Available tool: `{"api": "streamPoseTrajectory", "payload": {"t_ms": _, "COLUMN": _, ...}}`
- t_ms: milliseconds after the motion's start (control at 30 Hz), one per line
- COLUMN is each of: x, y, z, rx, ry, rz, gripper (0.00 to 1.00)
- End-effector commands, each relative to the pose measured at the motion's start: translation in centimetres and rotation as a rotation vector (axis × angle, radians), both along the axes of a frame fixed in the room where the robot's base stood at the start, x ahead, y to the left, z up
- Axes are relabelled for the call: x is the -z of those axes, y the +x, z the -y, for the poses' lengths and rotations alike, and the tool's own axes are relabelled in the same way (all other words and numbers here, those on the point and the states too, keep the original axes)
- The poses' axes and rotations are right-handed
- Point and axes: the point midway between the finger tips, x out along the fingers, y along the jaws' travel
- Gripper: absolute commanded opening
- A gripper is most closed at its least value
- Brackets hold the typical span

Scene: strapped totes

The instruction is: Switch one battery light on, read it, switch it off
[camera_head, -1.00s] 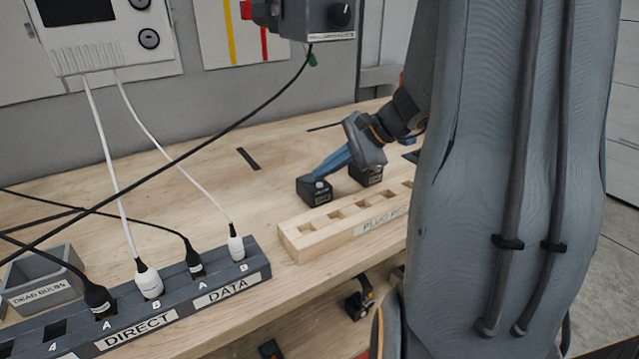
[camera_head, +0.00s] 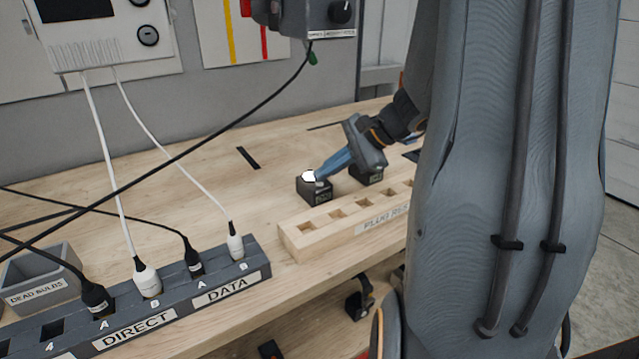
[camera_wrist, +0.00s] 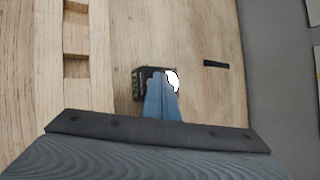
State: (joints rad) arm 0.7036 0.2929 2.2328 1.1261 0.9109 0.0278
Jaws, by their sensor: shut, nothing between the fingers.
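A small black battery light (camera_head: 314,192) stands on the wooden bench, and a bright white glow shows on its top. It also shows in the wrist view (camera_wrist: 138,86), with the white glow at its right side. My gripper (camera_head: 318,176) is shut and empty. Its blue fingertips are at the light's top, beside the glow, and in the wrist view my gripper (camera_wrist: 160,78) covers part of the light. I cannot tell whether the tips press on it. A second black battery light (camera_head: 366,175) stands to the right, partly hidden behind my gripper.
A wooden plug rack (camera_head: 300,243) with square holes lies just in front of the lights. A dark socket strip (camera_head: 185,312) with cables plugged in runs along the front left. Black cables cross above the bench.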

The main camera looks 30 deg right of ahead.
Motion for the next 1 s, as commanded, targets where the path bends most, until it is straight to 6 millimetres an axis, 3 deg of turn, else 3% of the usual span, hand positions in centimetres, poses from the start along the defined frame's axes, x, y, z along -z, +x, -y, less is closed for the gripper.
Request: {"api": "streamPoseTrajectory", "payload": {"t_ms": 1000, "x": -1.9, "y": -0.1, "z": 0.0, "rx": 0.000, "ry": 0.000, "rz": 0.000, "gripper": 0.00}}
